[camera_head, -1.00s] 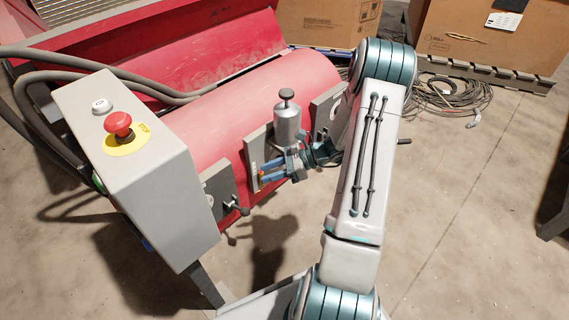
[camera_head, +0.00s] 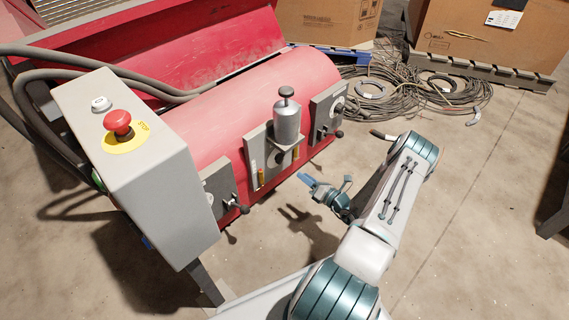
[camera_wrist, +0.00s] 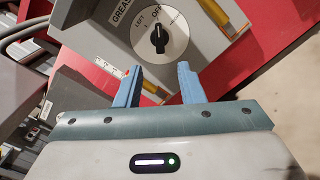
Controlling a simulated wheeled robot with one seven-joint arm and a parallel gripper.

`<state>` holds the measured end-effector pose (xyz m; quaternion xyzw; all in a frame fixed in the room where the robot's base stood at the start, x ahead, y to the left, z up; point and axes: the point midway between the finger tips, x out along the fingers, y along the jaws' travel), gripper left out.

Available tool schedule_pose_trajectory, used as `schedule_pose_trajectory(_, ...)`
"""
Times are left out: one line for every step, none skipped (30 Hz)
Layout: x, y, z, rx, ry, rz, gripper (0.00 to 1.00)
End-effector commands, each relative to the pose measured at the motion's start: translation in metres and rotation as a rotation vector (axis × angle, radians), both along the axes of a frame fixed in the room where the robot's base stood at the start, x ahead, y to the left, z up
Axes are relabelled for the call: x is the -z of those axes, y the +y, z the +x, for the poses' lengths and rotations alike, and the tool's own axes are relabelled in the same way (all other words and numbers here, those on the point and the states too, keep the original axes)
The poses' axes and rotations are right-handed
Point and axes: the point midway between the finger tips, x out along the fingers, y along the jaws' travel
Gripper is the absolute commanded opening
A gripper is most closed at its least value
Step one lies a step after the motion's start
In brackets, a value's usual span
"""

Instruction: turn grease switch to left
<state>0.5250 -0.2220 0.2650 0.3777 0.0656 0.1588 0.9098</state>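The grease switch (camera_wrist: 159,39) is a black knob on a round white dial marked LEFT and OFF, on a grey panel lettered GREASE. The white mark on the knob seems to point near OFF, but it is small. In the head view the switch (camera_head: 281,157) sits below a metal grease cylinder (camera_head: 287,122) on the red machine. My gripper (camera_wrist: 159,76) is open and empty, its two blue fingers spread below the dial and apart from it. In the head view my gripper (camera_head: 307,184) hangs in front of the panel, to its lower right.
A grey control box (camera_head: 150,170) with a red emergency button (camera_head: 118,122) stands at left. Other panels with levers (camera_head: 329,112) flank the grease panel. Coiled cables (camera_head: 440,92) and cardboard boxes (camera_head: 470,35) are at the back right. The floor in front is clear.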

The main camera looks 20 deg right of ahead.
Motion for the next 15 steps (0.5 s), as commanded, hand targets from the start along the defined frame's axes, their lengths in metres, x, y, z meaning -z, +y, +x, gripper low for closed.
schedule_pose_trajectory(0.003, 0.005, 0.01, -0.006, -0.002, -0.002, 0.35)
schedule_pose_trajectory(0.003, 0.007, 0.016, -0.005, -0.003, -0.002, 0.35)
schedule_pose_trajectory(0.004, 0.01, 0.025, -0.005, -0.003, -0.001, 0.35)
schedule_pose_trajectory(0.004, 0.013, 0.031, -0.006, -0.003, -0.001, 0.35)
schedule_pose_trajectory(0.004, 0.015, 0.037, -0.005, -0.001, -0.002, 0.35)
schedule_pose_trajectory(0.004, 0.018, 0.045, -0.006, -0.002, -0.002, 0.35)
schedule_pose_trajectory(0.004, 0.02, 0.051, -0.006, -0.002, -0.002, 0.35)
schedule_pose_trajectory(0.003, 0.022, 0.057, -0.004, -0.002, -0.002, 0.35)
schedule_pose_trajectory(0.003, 0.025, 0.065, -0.006, -0.003, -0.004, 0.35)
schedule_pose_trajectory(0.003, 0.026, 0.07, -0.005, -0.002, -0.004, 0.35)
schedule_pose_trajectory(0.003, 0.028, 0.075, -0.004, -0.002, -0.002, 0.35)
schedule_pose_trajectory(0.003, 0.031, 0.081, -0.005, -0.001, -0.002, 0.35)
schedule_pose_trajectory(0.003, 0.032, 0.085, -0.005, -0.001, -0.002, 0.35)
schedule_pose_trajectory(0.003, 0.033, 0.089, -0.004, -0.001, -0.002, 0.35)
schedule_pose_trajectory(0.002, 0.034, 0.093, -0.004, -0.002, -0.003, 0.35)
